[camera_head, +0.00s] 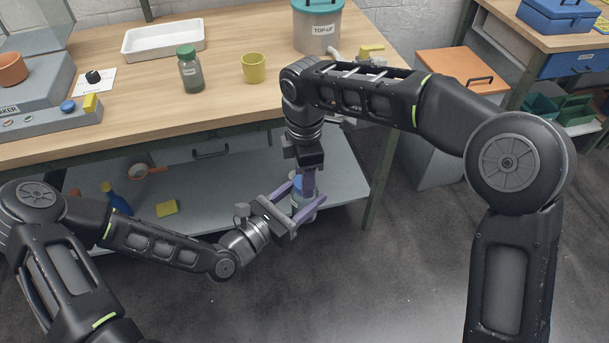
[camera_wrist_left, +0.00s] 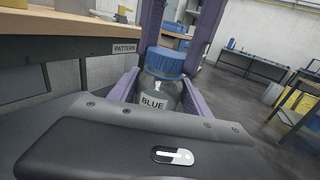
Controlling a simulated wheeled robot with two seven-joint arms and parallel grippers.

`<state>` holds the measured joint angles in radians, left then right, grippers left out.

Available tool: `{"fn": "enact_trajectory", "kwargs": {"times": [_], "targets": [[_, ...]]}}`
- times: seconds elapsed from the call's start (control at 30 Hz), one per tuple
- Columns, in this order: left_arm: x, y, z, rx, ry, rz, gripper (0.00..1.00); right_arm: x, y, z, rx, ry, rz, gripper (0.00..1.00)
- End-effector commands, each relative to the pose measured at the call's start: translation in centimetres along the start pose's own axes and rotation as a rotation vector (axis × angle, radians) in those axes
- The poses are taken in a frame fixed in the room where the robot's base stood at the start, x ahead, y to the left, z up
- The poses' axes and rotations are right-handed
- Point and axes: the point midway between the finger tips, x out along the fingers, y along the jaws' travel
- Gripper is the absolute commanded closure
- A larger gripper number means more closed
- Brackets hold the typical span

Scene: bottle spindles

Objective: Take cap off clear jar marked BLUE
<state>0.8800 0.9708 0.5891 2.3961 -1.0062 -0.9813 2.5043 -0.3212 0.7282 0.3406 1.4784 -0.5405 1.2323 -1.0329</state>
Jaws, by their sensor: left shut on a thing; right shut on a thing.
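The clear jar shows in the left wrist view (camera_wrist_left: 158,92) with a white label reading BLUE, upright, its ribbed blue cap (camera_wrist_left: 166,61) sitting on top. In the head view the jar (camera_head: 304,203) is small and partly hidden by fingers. My left gripper (camera_head: 300,200) is shut on the jar body from the side, with a purple finger on each side of it. My right gripper (camera_head: 305,184) points down from above and is shut on the cap, its purple fingers on either side. The jar is held in the air in front of the table.
The wooden table (camera_head: 232,93) behind holds a green-capped bottle (camera_head: 190,70), yellow cup (camera_head: 253,67), white tray (camera_head: 163,40) and TOP-UP container (camera_head: 316,28). A lower shelf (camera_head: 235,180) carries a yellow sponge (camera_head: 166,208) and blue spray bottle (camera_head: 116,200). The floor in front is clear.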

Motion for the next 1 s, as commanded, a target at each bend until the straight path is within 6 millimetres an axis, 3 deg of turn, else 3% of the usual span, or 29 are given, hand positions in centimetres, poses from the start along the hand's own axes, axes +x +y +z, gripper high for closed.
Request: {"fn": "enact_trajectory", "kwargs": {"times": [0.2,0.33,1.0], "targets": [[0.01,-0.12,0.09,0.000,-0.002,-0.003,1.00,-0.04,0.07,0.10,-0.571,0.000,0.003,1.00],[0.01,-0.12,0.09,0.000,-0.002,-0.003,1.00,-0.06,0.04,0.09,-0.781,0.000,0.002,1.00],[0.02,-0.06,0.09,0.001,-0.002,-0.001,1.00,-0.07,0.03,0.09,-0.781,-0.001,0.002,1.00]]}}
